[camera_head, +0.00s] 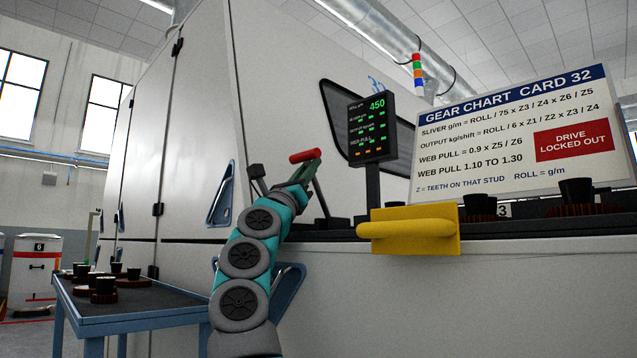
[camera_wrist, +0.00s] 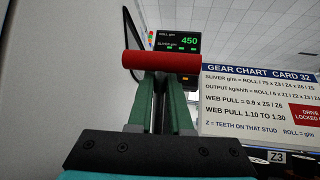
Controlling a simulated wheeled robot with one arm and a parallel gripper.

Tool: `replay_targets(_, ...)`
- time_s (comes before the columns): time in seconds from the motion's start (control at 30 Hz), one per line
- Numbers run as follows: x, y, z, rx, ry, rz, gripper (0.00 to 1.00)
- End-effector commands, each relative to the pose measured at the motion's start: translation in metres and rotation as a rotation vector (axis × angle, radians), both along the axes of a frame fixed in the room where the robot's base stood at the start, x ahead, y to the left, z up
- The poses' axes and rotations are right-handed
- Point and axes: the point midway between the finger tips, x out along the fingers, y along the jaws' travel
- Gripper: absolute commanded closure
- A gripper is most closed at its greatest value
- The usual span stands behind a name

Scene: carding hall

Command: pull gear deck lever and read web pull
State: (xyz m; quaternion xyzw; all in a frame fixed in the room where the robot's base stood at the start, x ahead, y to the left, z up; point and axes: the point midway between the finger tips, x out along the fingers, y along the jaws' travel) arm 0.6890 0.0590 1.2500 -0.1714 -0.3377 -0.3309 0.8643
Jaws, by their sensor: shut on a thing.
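The lever has a red grip (camera_head: 305,155) on a dark shaft (camera_head: 320,200) rising from the machine's deck. My gripper (camera_head: 303,170) is shut on the lever just below the red grip. In the wrist view its green fingers flank the dark shaft, under the red grip (camera_wrist: 162,61). The dark readout screen (camera_head: 372,128) stands on a post right of the lever. It shows ROLL g/m 450 in green; its lower lines include a web pull row, too small to read. The wrist view also shows the screen (camera_wrist: 178,42), partly hidden by the grip.
A gear chart board (camera_head: 520,130) gives web pull as 1.10 to 1.30, with a red DRIVE LOCKED OUT label. A yellow handled block (camera_head: 408,230) juts from the deck edge. A blue table (camera_head: 130,320) with dark gears stands lower left.

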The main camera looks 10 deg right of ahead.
Motion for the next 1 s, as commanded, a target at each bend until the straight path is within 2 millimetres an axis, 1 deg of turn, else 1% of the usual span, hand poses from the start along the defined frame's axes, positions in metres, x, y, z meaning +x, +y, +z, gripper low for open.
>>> replay_targets(0.03,-0.003,0.005,-0.008,-0.009,-0.008,0.003,1.00)
replay_targets(0.2,-0.010,0.015,-0.014,-0.012,-0.009,0.003,1.00)
replay_targets(0.4,-0.015,0.023,-0.021,-0.012,-0.007,0.005,1.00)
replay_targets(0.63,-0.016,0.027,-0.024,-0.012,-0.006,0.005,1.00)
replay_targets(1.0,-0.016,0.027,-0.025,-0.012,-0.005,0.004,1.00)
